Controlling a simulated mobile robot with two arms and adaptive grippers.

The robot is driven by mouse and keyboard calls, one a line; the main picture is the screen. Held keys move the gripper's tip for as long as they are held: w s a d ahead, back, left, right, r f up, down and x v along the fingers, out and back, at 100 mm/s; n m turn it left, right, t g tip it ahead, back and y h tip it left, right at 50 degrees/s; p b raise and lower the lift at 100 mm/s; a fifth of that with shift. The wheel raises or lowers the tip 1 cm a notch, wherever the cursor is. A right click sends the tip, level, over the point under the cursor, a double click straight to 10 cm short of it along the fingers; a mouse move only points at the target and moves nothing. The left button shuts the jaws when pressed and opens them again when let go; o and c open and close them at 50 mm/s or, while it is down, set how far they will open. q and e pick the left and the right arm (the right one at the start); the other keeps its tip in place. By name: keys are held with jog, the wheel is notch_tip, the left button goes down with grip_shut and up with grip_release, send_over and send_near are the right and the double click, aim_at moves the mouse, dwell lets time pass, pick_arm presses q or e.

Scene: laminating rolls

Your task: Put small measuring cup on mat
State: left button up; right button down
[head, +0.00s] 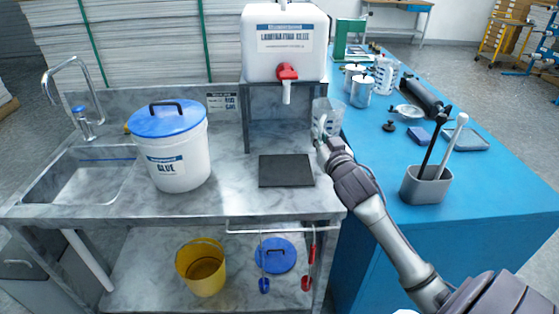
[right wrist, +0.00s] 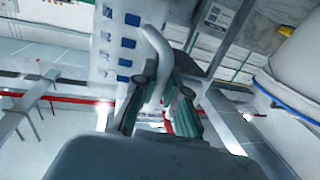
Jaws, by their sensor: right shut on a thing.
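The small measuring cup (head: 326,112) is clear and pale, with blue marks on its wall in the right wrist view (right wrist: 120,45). My right gripper (head: 320,138) is shut on its curved handle; in the right wrist view the fingers (right wrist: 160,100) sit on both sides of the handle. The cup is by the right leg of the tank stand, behind and to the right of the dark square mat (head: 286,171). The mat lies bare on the marble counter. My gripper hides part of the cup. My left gripper is not in view.
A white tank (head: 284,45) with a red tap stands on a shelf behind the mat. A glue bucket (head: 170,147) stands left of the mat. The blue table (head: 360,150) at right holds a larger measuring cup (head: 384,75), metal cans and a grey holder (head: 425,185).

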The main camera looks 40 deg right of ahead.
jog(key=w+a+f, duration=0.1)
jog(key=a+f, duration=0.2)
jog(key=w+a+f, duration=0.1)
jog(key=a+f, duration=0.2)
jog(key=a, duration=0.1)
jog(key=w+a+f, duration=0.2)
jog(key=a+f, duration=0.1)
jog(key=a, duration=0.1)
jog(key=shift+f, duration=0.6)
jog(key=shift+f+b, duration=0.1)
jog(key=shift+b, duration=0.2)
jog(key=c, duration=1.2)
grip_release()
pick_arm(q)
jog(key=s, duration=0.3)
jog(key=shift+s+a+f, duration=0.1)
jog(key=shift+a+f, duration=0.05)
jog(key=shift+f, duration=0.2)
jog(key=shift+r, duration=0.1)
